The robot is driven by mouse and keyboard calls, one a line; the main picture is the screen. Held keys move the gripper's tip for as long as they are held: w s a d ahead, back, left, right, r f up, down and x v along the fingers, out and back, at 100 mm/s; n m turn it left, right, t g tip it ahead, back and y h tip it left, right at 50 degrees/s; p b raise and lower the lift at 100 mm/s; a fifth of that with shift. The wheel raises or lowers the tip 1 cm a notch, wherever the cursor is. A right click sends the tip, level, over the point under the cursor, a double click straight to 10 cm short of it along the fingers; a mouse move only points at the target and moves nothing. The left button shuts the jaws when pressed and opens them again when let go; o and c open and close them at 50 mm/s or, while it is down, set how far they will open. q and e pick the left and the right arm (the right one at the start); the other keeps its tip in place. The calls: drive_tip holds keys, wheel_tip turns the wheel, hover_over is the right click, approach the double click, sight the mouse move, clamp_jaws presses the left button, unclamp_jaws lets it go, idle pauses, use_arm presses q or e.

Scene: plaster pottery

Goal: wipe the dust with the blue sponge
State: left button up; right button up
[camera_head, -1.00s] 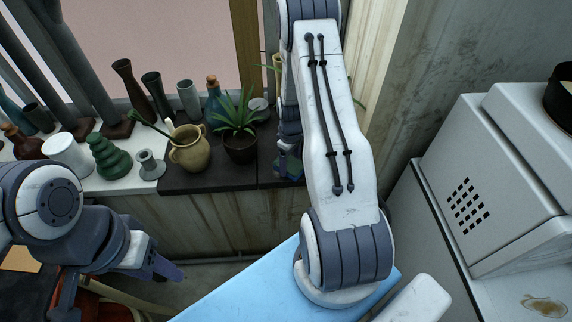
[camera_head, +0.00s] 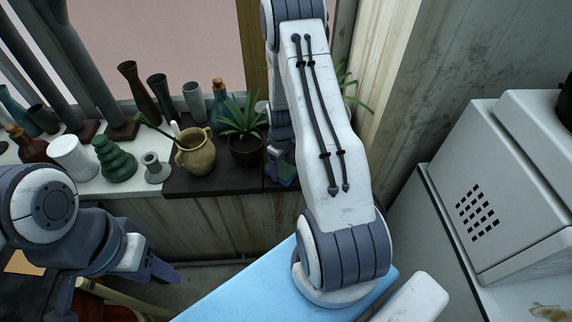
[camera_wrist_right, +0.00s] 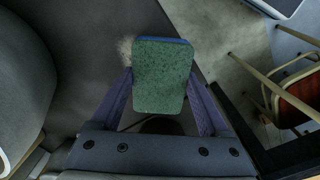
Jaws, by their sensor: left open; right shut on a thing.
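My right gripper (camera_wrist_right: 160,100) is shut on the sponge (camera_wrist_right: 162,75). The sponge's green face fills the space between the fingers, and a blue edge shows at its top. A pale, dusty patch (camera_wrist_right: 125,50) lies on the dark surface just left of the sponge, partly hidden by it. I cannot tell whether the sponge touches the surface. In the head view my right gripper (camera_head: 283,170) is at the dark shelf top, right of the potted plant, mostly hidden by my arm. My left gripper (camera_head: 165,274) is open and empty at the lower left.
The potted plant (camera_head: 242,135) and a tan jug (camera_head: 195,152) stand close left of my right gripper. Several vases and a green stacked pot (camera_head: 114,160) stand further left. A white appliance (camera_head: 490,190) is at the right. A chair (camera_wrist_right: 295,98) shows in the wrist view.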

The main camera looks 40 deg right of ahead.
sight(279, 169)
drive_tip(key=r, duration=0.1)
drive_tip(key=r+p, duration=0.1)
drive_tip(key=r, duration=0.1)
drive_tip(key=shift+a+p, duration=0.25)
drive_tip(key=shift+p, duration=0.15)
drive_tip(key=shift+w+a+r+p, duration=0.1)
drive_tip(key=shift+w+r+p, duration=0.1)
drive_tip(key=shift+r+p, duration=0.4)
wheel_tip(279, 169, up, 4)
drive_tip(key=p, duration=0.3)
drive_tip(key=shift+s+f, duration=0.1)
drive_tip(key=shift+f, duration=0.1)
